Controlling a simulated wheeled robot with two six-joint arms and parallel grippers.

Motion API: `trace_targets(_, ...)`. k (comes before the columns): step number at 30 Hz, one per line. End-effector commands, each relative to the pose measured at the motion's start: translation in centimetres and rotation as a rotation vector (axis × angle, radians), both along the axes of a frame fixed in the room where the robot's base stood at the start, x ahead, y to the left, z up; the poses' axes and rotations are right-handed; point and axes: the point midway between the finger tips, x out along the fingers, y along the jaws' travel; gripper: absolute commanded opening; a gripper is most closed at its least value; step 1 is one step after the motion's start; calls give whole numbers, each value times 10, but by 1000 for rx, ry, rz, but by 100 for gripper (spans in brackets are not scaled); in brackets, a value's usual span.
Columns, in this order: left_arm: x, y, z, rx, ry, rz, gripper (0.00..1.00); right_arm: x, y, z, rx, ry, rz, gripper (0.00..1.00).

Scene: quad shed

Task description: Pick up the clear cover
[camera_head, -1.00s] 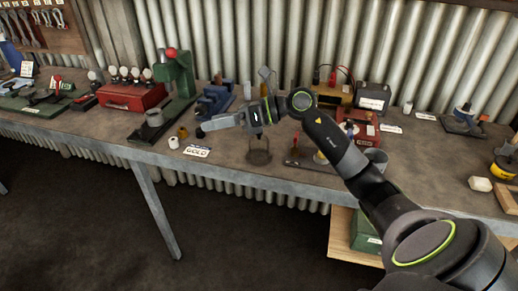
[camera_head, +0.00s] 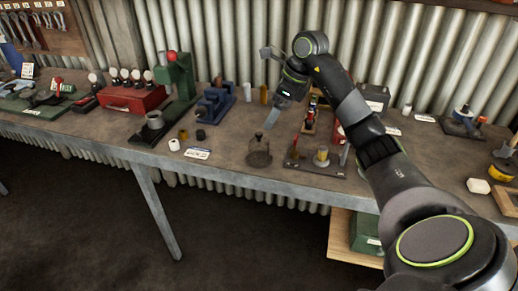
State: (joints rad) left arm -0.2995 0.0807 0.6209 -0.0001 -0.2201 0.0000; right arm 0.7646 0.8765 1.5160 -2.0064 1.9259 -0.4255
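The clear cover (camera_head: 259,152) is a see-through, dome-like piece with a small knob on top. It stands upright on the bench (camera_head: 225,160) near its front edge. My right gripper (camera_head: 267,91) is above and behind the cover in the picture, apart from it. Its two fingers look spread wide, with nothing visible between them. My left gripper is not in view.
A small base with a brass part (camera_head: 321,157) stands right of the cover. A white label card (camera_head: 197,153) and dark and white small parts lie left. A blue vise-like tool (camera_head: 215,103) and green press (camera_head: 178,85) stand further left.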

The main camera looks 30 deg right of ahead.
Motion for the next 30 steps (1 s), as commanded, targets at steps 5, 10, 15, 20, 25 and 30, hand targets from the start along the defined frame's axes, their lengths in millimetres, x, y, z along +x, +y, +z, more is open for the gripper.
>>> trace_targets(5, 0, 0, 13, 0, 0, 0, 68, 11, 11, -35, 5, 4, 0, 84)
trace_targets(10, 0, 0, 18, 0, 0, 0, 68, 19, 16, -58, 4, 1, 0, 84)
trace_targets(15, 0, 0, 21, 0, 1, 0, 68, 21, 18, -68, 2, 1, 0, 84)
trace_targets(20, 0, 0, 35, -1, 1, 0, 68, 26, 21, -85, 6, 4, 0, 84)
trace_targets(25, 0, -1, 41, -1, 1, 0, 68, 33, 26, -108, 4, 1, 0, 84)
trace_targets(30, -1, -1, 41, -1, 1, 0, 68, 35, 27, -115, 1, -1, 0, 84)
